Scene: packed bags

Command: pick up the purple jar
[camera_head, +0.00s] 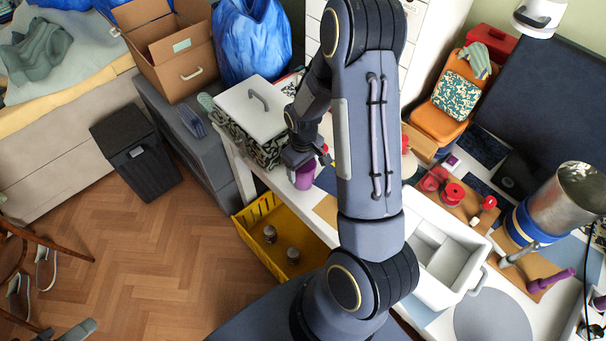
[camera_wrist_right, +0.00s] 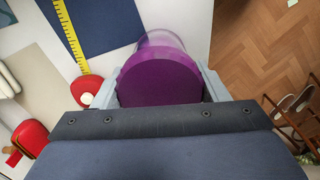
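The purple jar (camera_head: 304,175) is below my right gripper (camera_head: 308,158), near the front edge of the white table. In the right wrist view the jar's round purple lid (camera_wrist_right: 158,80) faces the camera, with its clear body beyond. The fingers of my right gripper (camera_wrist_right: 159,88) lie one on each side of the jar, flush against it with no visible gap, so the gripper looks shut on it. I cannot tell if the jar's base touches the table. My left gripper is not clearly in view.
A lidded patterned box (camera_head: 253,120) stands left of the jar. A yellow crate (camera_head: 262,212) with two small jars is below the table's front edge. A white divided caddy (camera_head: 440,250), red spools (camera_head: 453,193) and a metal pot (camera_head: 568,205) are to the right.

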